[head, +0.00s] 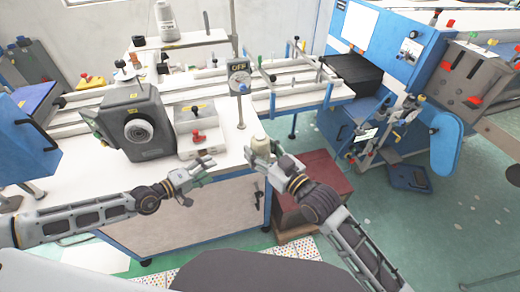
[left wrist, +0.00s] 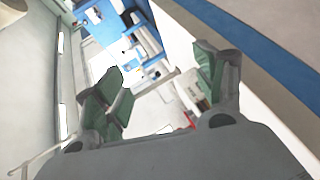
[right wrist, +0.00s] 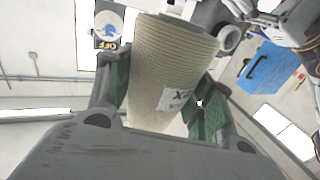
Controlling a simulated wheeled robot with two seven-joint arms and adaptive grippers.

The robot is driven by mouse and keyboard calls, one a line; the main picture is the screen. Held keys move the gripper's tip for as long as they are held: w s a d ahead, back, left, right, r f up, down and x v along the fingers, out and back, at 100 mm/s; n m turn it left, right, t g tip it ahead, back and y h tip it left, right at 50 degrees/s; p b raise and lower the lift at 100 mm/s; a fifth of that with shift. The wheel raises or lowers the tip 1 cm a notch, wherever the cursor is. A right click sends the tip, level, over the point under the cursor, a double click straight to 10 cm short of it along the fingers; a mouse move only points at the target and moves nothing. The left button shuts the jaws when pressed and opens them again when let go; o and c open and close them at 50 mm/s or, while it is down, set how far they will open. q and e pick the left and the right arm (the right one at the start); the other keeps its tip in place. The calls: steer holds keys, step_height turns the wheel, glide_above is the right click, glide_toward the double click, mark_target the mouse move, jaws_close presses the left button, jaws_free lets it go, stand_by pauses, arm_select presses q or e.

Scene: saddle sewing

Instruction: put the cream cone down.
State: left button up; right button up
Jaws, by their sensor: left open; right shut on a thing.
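The cream cone (head: 261,145) is in my right gripper (head: 262,158), near the right front corner of the white table (head: 225,146). In the right wrist view the cone (right wrist: 170,68) fills the space between the green finger pads, with a white label on its side. My right gripper is shut on it. In the head view the cone looks roughly upright; I cannot tell whether its base touches anything. My left gripper (head: 208,168) is open and empty in front of the table's front edge. Its spread green pads show in the left wrist view (left wrist: 165,92).
A grey machine (head: 138,122) and a white box with a red knob (head: 198,137) stand on the table. A dark red box (head: 318,180) stands on the floor right of the table. Another cone (head: 166,20) stands at the back.

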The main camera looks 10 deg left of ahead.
arm_select(q)
steer(key=s+a+f+n+g+y, duration=0.1)
steer(key=s+a+f+n+y, duration=0.25)
steer(key=f+n, duration=0.85)
steer(key=s+a+f+n+g+y, duration=0.15)
steer(key=s+a+f+n, duration=0.3)
steer(key=f+n, duration=0.8)
steer(key=s+a+f+n+g+y, duration=0.1)
steer(key=s+a+f+n+y, duration=0.3)
steer(key=f+n, duration=0.8)
steer(key=s+d+f+n+g, duration=0.1)
steer(key=s+f+n+g, duration=0.3)
steer(key=s+f+n, duration=0.9)
steer(key=s+d+f+n+g, duration=0.2)
steer(key=s+d+n, duration=0.3)
steer(key=s, duration=0.4)
steer(key=s+d+f+n+g, duration=0.1)
steer(key=s+d+f+n, duration=0.4)
steer(key=s, duration=0.4)
steer(key=shift+d+f+n+g+h, duration=0.15)
steer(key=shift+d+n+g+h, duration=0.2)
steer(key=shift+d+n, duration=0.25)
